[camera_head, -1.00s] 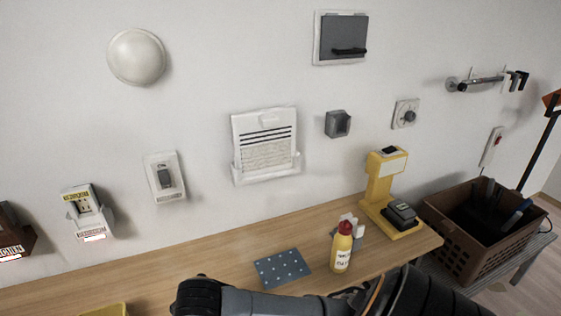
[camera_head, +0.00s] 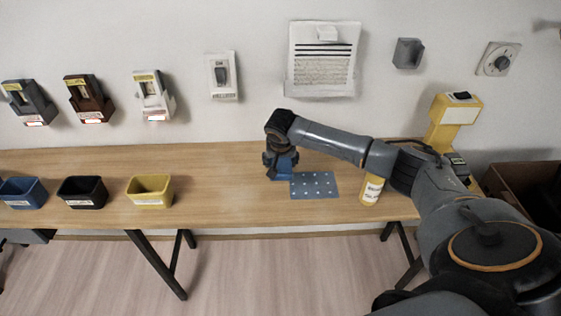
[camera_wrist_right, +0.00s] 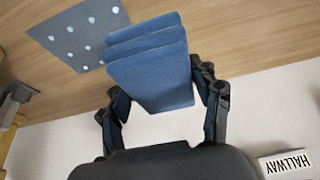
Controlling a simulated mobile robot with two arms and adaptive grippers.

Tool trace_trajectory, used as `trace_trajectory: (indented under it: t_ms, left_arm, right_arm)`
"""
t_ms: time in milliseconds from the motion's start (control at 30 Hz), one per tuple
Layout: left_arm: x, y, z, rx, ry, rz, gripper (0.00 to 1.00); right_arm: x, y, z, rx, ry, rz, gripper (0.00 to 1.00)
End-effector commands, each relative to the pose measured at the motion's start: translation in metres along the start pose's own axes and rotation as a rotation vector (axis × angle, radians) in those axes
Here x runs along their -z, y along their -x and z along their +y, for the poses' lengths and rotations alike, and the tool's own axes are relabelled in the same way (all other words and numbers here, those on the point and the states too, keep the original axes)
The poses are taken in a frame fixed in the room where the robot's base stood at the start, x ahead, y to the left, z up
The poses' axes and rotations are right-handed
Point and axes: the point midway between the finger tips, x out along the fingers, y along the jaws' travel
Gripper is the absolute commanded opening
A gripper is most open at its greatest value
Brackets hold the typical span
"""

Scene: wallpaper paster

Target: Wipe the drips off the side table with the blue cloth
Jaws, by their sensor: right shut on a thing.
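My right gripper (camera_head: 281,158) is above the wooden table (camera_head: 225,170), just left of a blue-grey mat (camera_head: 315,186). It is shut on the folded blue cloth (camera_head: 285,171), which hangs below the fingers. In the right wrist view the cloth (camera_wrist_right: 150,65) sits between both fingers of the gripper (camera_wrist_right: 162,92). The dotted mat (camera_wrist_right: 75,35) shows beyond the cloth and has several pale spots on it. I cannot tell whether the cloth touches the table. My left gripper is not in view.
A yellow bottle (camera_head: 372,190) stands right of the mat, close under my arm. Blue (camera_head: 22,194), black (camera_head: 83,193) and yellow (camera_head: 150,192) bins stand at the table's left. A yellow device (camera_head: 452,115) is at the right end. The table between the yellow bin and mat is clear.

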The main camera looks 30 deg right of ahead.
Motion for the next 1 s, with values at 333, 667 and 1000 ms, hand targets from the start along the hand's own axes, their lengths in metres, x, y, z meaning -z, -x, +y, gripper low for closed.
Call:
trace_trajectory:
  t_ms: [333,667,1000]
  left_arm:
    - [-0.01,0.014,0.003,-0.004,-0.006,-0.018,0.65]
    - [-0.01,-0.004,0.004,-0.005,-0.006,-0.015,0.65]
    - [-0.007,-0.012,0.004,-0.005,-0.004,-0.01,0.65]
  right_arm:
    - [0.0,0.004,0.0,-0.001,0.0,-0.001,0.3]
    - [-0.018,-0.037,-0.001,-0.001,0.001,-0.001,0.3]
    - [-0.026,-0.058,-0.001,-0.001,0.0,0.001,0.3]
